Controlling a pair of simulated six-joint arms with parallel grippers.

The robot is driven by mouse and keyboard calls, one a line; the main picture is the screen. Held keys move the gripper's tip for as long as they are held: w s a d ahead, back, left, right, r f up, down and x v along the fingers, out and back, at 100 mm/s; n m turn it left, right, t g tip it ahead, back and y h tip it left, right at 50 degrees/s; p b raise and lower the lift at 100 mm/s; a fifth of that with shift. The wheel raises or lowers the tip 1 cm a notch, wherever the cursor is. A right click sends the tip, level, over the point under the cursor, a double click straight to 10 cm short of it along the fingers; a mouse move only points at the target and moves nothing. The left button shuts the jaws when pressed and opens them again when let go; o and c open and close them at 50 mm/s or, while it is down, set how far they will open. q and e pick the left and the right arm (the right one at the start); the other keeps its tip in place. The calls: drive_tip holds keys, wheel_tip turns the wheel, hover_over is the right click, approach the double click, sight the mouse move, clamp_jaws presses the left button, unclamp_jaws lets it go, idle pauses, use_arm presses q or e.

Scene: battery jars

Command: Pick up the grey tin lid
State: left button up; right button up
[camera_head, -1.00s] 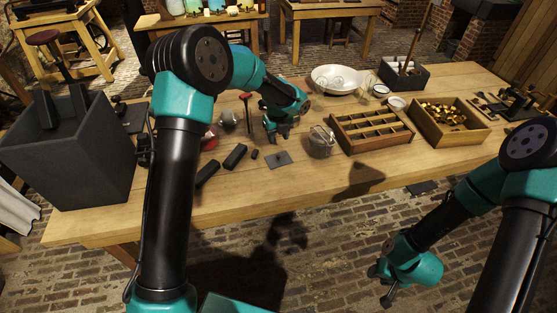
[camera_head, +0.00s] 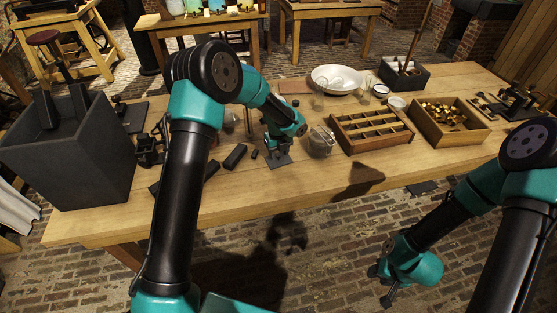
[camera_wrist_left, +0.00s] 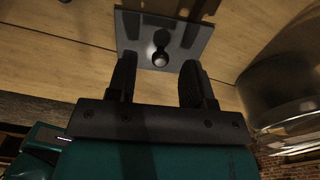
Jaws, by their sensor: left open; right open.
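The grey tin lid (camera_head: 280,160) is a flat square plate lying on the wooden table. In the left wrist view the lid (camera_wrist_left: 196,42) shows a round dark knob (camera_wrist_left: 160,50) at its middle. My left gripper (camera_head: 279,152) is low over the lid in the head view. In the left wrist view its two fingers (camera_wrist_left: 157,78) are apart, with the knob just beyond and between their tips. Nothing is between the fingers. My right gripper (camera_head: 384,284) is open and empty, off the table's front edge at lower right.
A glass jar (camera_head: 321,142) stands just right of the lid; it looms at the right in the wrist view (camera_wrist_left: 285,85). A compartmented wooden tray (camera_head: 372,148) lies further right. Dark blocks (camera_head: 235,157) lie to the left. The table front is clear.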

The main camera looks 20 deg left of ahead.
use_arm(q)
drive_tip(key=shift+f, duration=0.8)
drive_tip(key=shift+c, duration=0.2)
clamp_jaws()
